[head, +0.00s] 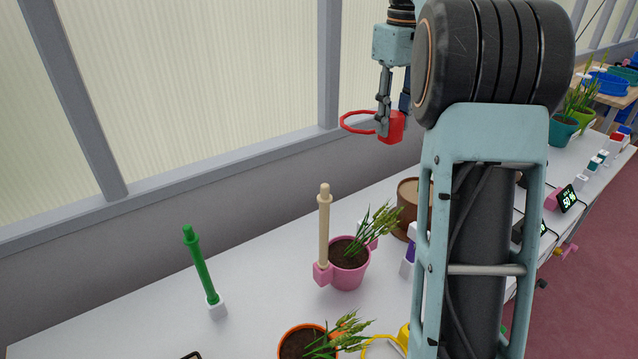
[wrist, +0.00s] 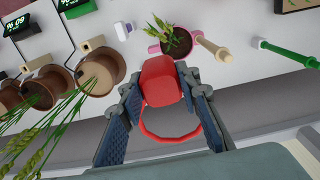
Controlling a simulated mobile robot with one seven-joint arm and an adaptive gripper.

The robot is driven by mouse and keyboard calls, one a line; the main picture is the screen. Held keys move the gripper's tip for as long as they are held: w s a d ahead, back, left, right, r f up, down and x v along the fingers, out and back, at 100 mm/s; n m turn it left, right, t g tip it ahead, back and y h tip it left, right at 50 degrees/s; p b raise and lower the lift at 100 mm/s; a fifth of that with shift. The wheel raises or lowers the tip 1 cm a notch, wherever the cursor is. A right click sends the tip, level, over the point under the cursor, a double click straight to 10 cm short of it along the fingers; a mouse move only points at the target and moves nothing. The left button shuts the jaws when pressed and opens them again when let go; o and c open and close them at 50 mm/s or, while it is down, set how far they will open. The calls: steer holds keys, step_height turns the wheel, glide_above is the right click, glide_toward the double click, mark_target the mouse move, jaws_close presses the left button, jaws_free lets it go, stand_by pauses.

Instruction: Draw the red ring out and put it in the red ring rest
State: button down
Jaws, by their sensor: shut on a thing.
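The red ring is a thin loop (head: 343,122) with a blocky red handle (head: 391,128). My gripper (head: 393,112) is shut on the handle and holds the ring in the air, high above the bench near the window wall. In the wrist view the handle (wrist: 160,82) sits between my fingers (wrist: 160,92), and the loop (wrist: 170,141) shows behind it. The ring is clear of the pots and plants. I cannot make out the red ring rest for certain in either view; my arm hides part of the bench.
A pink pot (head: 347,276) holds wheat and has a beige post (head: 324,230) at its side. A green post (head: 202,270) stands on the bench (head: 150,310). An orange pot (head: 298,345) is in front. Brown pots (wrist: 100,72) and wheat ears (wrist: 50,125) show in the wrist view.

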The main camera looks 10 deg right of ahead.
steer(key=shift+w+d+r, duration=0.1)
steer(key=shift+w+r, duration=0.1)
steer(key=shift+r, duration=0.1)
steer(key=shift+s, duration=0.15)
steer(key=a+f, duration=0.2)
steer(key=a, duration=0.2)
steer(key=a+f, duration=0.3)
steer(key=a, duration=0.1)
steer(key=a+f, duration=0.3)
steer(key=a, duration=0.1)
steer(key=shift+s+a+f, duration=0.1)
steer(key=shift+a+f, duration=0.1)
steer(key=shift+a, duration=0.2)
steer(key=shift+a+f, duration=0.4)
steer(key=shift+f, duration=0.1)
steer(key=f, duration=0.3)
steer(key=shift+a+f+p, duration=0.1)
steer(key=shift+a+p, duration=0.15)
steer(key=shift+p, duration=0.1)
steer(key=c, duration=1.4)
jaws_free()
steer(key=shift+c, duration=0.2)
steer(key=shift+f, duration=0.15)
